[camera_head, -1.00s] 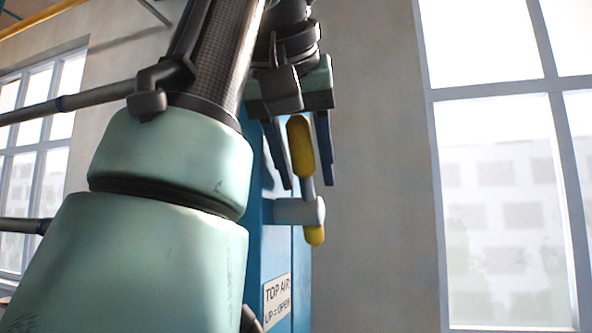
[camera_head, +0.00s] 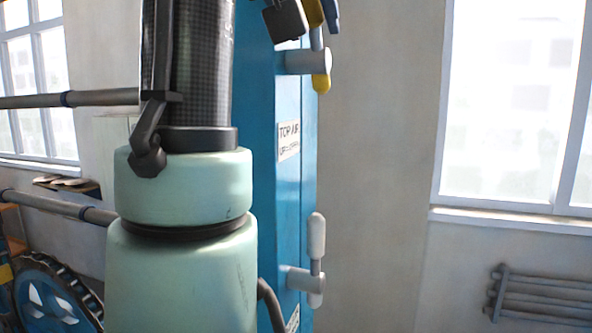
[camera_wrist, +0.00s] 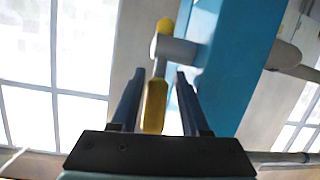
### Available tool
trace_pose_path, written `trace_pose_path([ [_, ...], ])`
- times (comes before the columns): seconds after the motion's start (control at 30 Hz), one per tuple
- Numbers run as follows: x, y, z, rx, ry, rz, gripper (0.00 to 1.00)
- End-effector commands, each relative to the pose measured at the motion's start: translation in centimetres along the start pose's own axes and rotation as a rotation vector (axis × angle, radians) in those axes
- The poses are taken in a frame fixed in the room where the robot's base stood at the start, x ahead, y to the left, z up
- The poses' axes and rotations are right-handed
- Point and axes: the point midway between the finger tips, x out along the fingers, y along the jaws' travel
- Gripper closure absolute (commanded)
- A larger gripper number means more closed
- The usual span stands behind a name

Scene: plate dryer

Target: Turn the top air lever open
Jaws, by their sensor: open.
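The top air lever has a yellow grip (camera_head: 314,12) and a small yellow lower end (camera_head: 321,83), joined to a grey hub (camera_head: 305,62) on the blue machine's side. It stands roughly upright, grip above the hub, and its top is cut off by the frame. In the wrist view, the yellow grip (camera_wrist: 154,106) lies between the two dark blue fingers of my gripper (camera_wrist: 159,74). The gripper is open, with a visible gap on both sides of the grip. In the head view my gripper is mostly out of frame at the top.
A "TOP AIR" label (camera_head: 289,140) is on the blue machine (camera_head: 287,195). A second lever with a pale grip (camera_head: 316,236) sits lower on the same side. Bare wall (camera_head: 380,180) lies right of the machine, with a window and a radiator (camera_head: 540,297) beyond.

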Motion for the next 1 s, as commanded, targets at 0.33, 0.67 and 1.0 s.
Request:
trace_pose_path([
  [0.33,0.0,-0.4,1.3,-0.017,0.249,0.036,0.54],
  [0.67,-0.2,-0.6,2.5,-0.034,0.490,0.072,0.54],
  [1.0,-2.2,-0.9,5.2,-0.039,0.665,0.095,0.54],
])
